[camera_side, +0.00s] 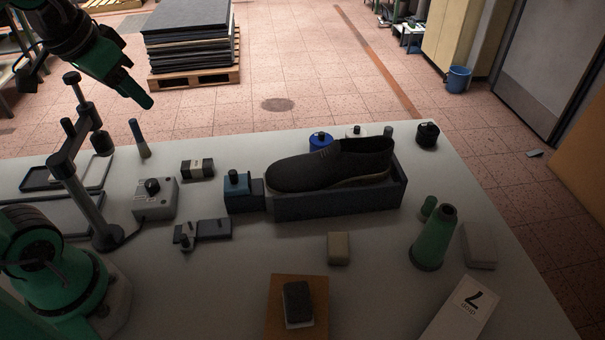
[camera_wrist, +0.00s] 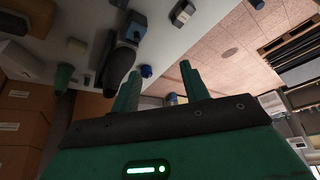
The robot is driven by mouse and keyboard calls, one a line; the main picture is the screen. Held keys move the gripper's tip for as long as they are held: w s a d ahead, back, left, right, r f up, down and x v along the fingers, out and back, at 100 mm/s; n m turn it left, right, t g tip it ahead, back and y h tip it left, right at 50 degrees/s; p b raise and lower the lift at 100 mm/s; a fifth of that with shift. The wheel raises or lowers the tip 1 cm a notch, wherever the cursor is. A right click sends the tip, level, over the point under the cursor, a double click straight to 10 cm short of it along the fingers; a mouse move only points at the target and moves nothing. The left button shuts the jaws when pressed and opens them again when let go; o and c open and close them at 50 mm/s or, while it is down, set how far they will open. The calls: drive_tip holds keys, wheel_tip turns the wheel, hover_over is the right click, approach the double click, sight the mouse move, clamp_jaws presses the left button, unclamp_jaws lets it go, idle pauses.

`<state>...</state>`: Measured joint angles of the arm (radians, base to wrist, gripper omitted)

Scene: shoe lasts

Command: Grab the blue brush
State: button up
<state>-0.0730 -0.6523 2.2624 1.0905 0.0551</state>
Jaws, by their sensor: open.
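The blue brush (camera_side: 138,136) stands at the far left part of the grey table in the side view, near the back edge. It has a blue handle on top, a paler lower end, and leans slightly. My gripper (camera_side: 141,97) is above and beyond the back edge, in the air, pointing down to the right, apart from the brush. In the wrist view my gripper (camera_wrist: 160,85) shows two green fingers spread wide with nothing between them. I cannot make out the brush for certain in the wrist view.
A black shoe (camera_side: 330,167) sits on a dark blue tray (camera_side: 340,206) mid-table. A grey control box (camera_side: 155,199), a black-and-white box (camera_side: 197,169) and a dark stand (camera_side: 90,190) are near the brush. A green cone (camera_side: 434,240) stands right.

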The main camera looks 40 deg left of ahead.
drive_tip(key=w+a+r+g, duration=0.25)
drive_tip(key=w+a, duration=0.45)
drive_tip(key=a, duration=0.4)
drive_tip(key=n+g, duration=0.2)
drive_tip(key=g, duration=0.1)
hover_over(137, 132)
drive_tip(key=shift+t, duration=0.25)
drive_tip(key=f, duration=2.1)
drive_tip(key=shift+w+a+f, duration=0.35)
drive_tip(key=shift+f, duration=0.95)
drive_tip(key=shift+f, duration=0.1)
drive_tip(key=shift+s+a+f, duration=0.1)
drive_tip(key=shift+a+f, duration=0.05)
drive_tip(key=shift+f, duration=2.35)
drive_tip(key=shift+c, duration=0.3)
clamp_jaws()
